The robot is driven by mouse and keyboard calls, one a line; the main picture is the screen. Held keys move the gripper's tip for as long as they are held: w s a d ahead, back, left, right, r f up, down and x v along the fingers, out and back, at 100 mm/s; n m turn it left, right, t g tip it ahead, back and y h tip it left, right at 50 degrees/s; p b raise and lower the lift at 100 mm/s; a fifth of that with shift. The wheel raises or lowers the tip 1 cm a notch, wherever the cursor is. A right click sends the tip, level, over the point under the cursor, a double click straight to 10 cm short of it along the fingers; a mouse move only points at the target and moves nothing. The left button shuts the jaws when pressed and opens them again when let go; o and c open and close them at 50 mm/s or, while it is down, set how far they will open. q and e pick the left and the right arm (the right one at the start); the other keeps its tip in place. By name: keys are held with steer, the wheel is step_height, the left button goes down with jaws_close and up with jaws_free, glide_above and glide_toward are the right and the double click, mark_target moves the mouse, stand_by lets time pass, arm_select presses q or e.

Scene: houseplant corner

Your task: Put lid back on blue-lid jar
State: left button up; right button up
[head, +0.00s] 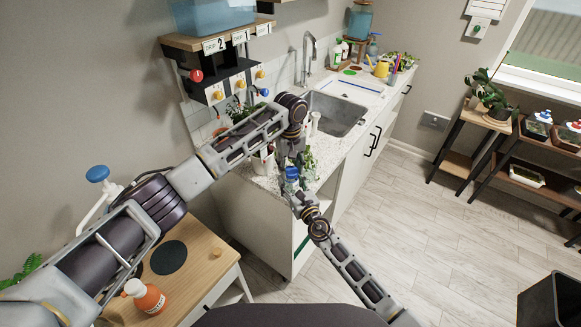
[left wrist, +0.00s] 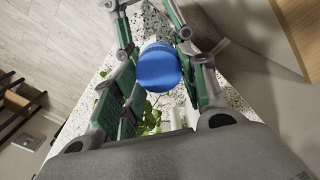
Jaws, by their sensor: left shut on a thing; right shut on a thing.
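The blue lid (left wrist: 158,70) sits between the fingertips of my left gripper (left wrist: 160,62) in the left wrist view; that gripper is shut on it. A pale part of the jar shows just behind the lid. In the head view the blue-lid jar (head: 291,185) is at the near end of the counter, with the blue lid (head: 291,173) at its top. My left gripper (head: 291,163) comes down from above. My right gripper (head: 290,189) reaches up from below and is shut on the jar. Whether the lid is seated on the rim or just above it, I cannot tell.
The speckled counter (head: 262,183) carries leafy plants (head: 308,163) close beside the grippers. A sink (head: 340,110) lies behind. A wooden side table (head: 195,262) with an orange bottle (head: 145,296) stands at the lower left.

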arm_select(q)
steer(key=shift+f, duration=0.55)
stand_by(0.4)
